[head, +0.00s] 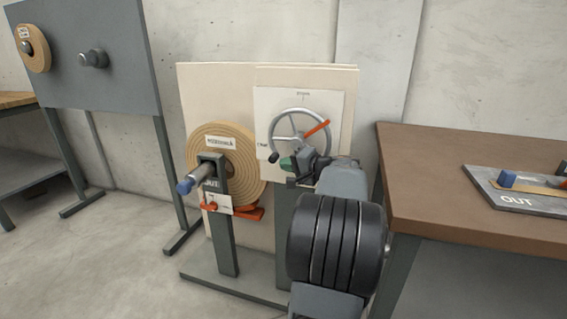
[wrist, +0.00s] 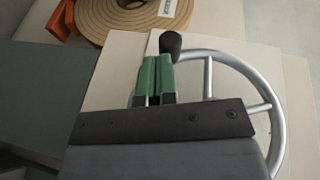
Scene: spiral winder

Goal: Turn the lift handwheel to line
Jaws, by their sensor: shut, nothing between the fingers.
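The lift handwheel (head: 300,110) is a grey spoked ring in front of a pale plate (head: 343,100); its rim also shows in the wrist view (wrist: 277,122). Its black knob (head: 273,157) sits at the lower left of the rim, and at the top centre in the wrist view (wrist: 171,43). An orange pointer (head: 317,129) slants up to the right over the wheel. Small marks on the plate are too small to read. My gripper (head: 287,162) has green fingers, closed together and empty. In the wrist view the fingertips (wrist: 158,58) end just beside the knob; contact is unclear.
A tan coil (head: 228,139) on a stand with a blue-tipped shaft (head: 186,187) is left of the wheel. A grey panel (head: 120,70) stands behind left. Floor at lower left is clear.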

